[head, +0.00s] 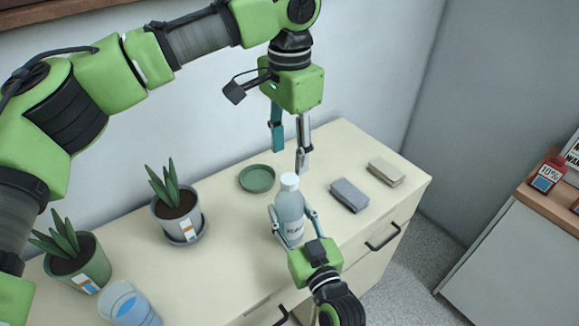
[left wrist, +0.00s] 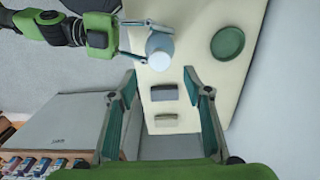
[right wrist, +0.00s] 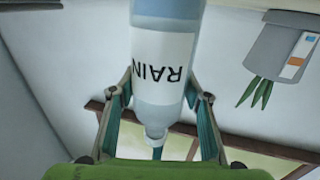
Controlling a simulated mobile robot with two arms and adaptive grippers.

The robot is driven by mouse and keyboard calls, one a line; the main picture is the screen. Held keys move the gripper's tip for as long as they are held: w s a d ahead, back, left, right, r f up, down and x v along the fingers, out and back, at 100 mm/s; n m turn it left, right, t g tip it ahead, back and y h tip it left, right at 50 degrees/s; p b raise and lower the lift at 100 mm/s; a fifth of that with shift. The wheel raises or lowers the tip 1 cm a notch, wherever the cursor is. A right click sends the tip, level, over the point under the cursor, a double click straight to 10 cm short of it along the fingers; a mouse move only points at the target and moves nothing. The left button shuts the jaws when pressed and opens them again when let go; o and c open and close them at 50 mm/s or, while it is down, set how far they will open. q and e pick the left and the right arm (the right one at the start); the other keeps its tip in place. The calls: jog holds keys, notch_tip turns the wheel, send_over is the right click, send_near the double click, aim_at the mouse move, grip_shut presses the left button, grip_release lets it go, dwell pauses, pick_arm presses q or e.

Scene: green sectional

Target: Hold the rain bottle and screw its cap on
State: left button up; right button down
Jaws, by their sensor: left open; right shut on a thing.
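The rain bottle (head: 290,214) is pale blue and stands upright on the cream cabinet top, and its "RAIN" label shows in the right wrist view (right wrist: 160,65). My right gripper (head: 292,222) is shut around its body from the front. A white cap (head: 289,181) sits on top of the bottle; I cannot tell how tight it is. My left gripper (head: 290,158) points down just above the cap, open and empty, its fingers apart. In the left wrist view the cap (left wrist: 160,60) shows just beyond the gap between its fingers.
A green saucer (head: 257,179) lies behind the bottle. A grey block (head: 349,195) and a beige block (head: 386,172) lie to its right. Two potted plants (head: 178,208) (head: 77,262) and a blue cup (head: 130,305) stand at left. Clear cabinet top lies between plants and bottle.

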pick_arm(q)
notch_tip(320, 180, up, 5)
jog(key=shift+r, duration=0.2)
pick_arm(e)
jog(key=c, duration=1)
grip_release()
jog(key=shift+c, duration=0.2)
jog(key=v, duration=1.2)
